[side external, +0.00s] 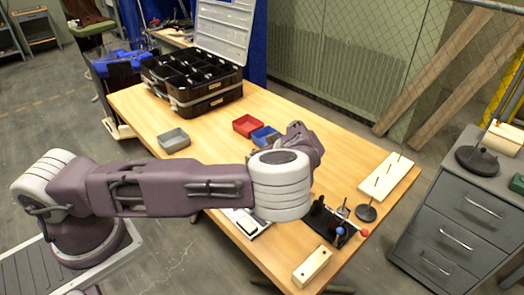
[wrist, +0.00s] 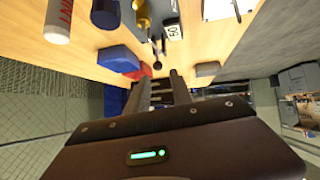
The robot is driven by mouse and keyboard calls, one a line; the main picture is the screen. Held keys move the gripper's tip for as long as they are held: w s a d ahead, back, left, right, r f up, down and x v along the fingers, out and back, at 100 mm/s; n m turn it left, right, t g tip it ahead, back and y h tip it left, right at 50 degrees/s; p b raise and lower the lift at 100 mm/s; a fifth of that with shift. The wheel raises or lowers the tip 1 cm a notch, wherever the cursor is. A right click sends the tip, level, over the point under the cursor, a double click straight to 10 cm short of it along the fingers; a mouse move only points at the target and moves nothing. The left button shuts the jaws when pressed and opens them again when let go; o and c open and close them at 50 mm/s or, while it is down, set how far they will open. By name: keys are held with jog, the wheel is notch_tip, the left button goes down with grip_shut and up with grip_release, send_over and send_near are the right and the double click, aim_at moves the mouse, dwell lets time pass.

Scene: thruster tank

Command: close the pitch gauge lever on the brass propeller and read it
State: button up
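My gripper (wrist: 161,80) shows in the wrist view as two dark fingers with a gap between them and nothing clearly held. In the side view it is hidden behind my own arm. A brass-coloured piece (wrist: 142,14) is at the top edge of the wrist view, beyond the fingertips and apart from them; I cannot tell whether it is the propeller. I cannot make out the pitch gauge lever or a reading.
A black case (side external: 200,92) stands at the table's far left. A grey tray (side external: 173,140), red tray (side external: 247,124) and blue tray (side external: 264,135) lie mid-table. A pegged board (side external: 386,178), round black stand (side external: 366,213) and pale block (side external: 312,267) are at the right.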

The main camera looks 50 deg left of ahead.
jog(key=d+n, duration=0.2)
jog(key=d+r+n+g+h, duration=0.1)
jog(key=d+n, duration=0.1)
jog(key=n, duration=0.1)
jog(key=shift+n+g+h, duration=0.3)
grip_shut()
jog(key=a+f+n, duration=0.1)
jog(key=s+a+f+n+g, duration=0.1)
jog(key=f+n, duration=0.1)
jog(key=a+f+n+h, duration=0.1)
jog(key=f+n, duration=0.1)
jog(key=shift+s+a+g, duration=0.25)
jog(key=shift+a+g, duration=0.05)
jog(key=shift+w+a+r, duration=0.15)
jog(key=shift+w+a, duration=0.65)
jog(key=shift+a, duration=0.3)
jog(key=shift+w+a, duration=0.35)
jog(key=shift+a, duration=0.15)
